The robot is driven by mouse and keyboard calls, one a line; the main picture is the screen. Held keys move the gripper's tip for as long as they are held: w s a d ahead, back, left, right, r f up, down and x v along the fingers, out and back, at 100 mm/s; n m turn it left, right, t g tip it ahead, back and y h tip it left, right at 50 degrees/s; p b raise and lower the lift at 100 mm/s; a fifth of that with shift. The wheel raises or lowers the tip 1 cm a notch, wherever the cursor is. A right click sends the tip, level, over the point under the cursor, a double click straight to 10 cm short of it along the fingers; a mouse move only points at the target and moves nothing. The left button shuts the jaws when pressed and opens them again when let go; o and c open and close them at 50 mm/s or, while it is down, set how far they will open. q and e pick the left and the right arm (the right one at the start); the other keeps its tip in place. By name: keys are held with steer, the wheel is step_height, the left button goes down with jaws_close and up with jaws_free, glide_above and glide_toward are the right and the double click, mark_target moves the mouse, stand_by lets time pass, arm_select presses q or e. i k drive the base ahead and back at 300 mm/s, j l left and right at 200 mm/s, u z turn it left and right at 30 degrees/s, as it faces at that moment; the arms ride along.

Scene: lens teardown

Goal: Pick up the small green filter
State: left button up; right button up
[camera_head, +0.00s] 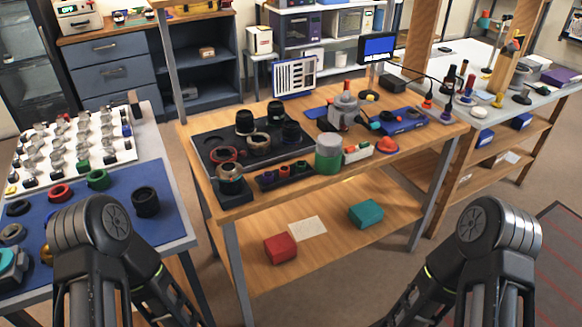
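I cannot tell for sure which one is the small green filter. Both of my arms show at the bottom of the view, one on each side. Their grippers are out of the frame, so I cannot see what they hold.
A black cylinder (146,202) and a red ring (60,193) share the blue mat (110,226). The white board (70,150) behind holds many small metal parts. The wooden middle table (240,210) carries lens parts, a green-and-grey cylinder (328,154) and tools. Floor shows between the tables.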

mark_target(300, 165)
steer(key=l+u, duration=0.1)
steer(key=u, duration=0.3)
steer(key=l+u, duration=0.15)
steer(key=u, duration=0.2)
steer(key=i+l+u, duration=0.1)
steer(key=u, duration=0.3)
steer(key=l+u, duration=0.15)
steer(key=u, duration=0.25)
steer(key=k+l+u, duration=0.15)
steer(key=l, duration=0.2)
steer(key=l+u, duration=0.15)
steer(key=l, duration=0.25)
steer(key=k+l+u, duration=0.15)
steer(key=l, duration=0.2)
steer(key=k+l+u, duration=0.2)
steer(key=i+l, duration=0.05)
steer(key=l, duration=0.05)
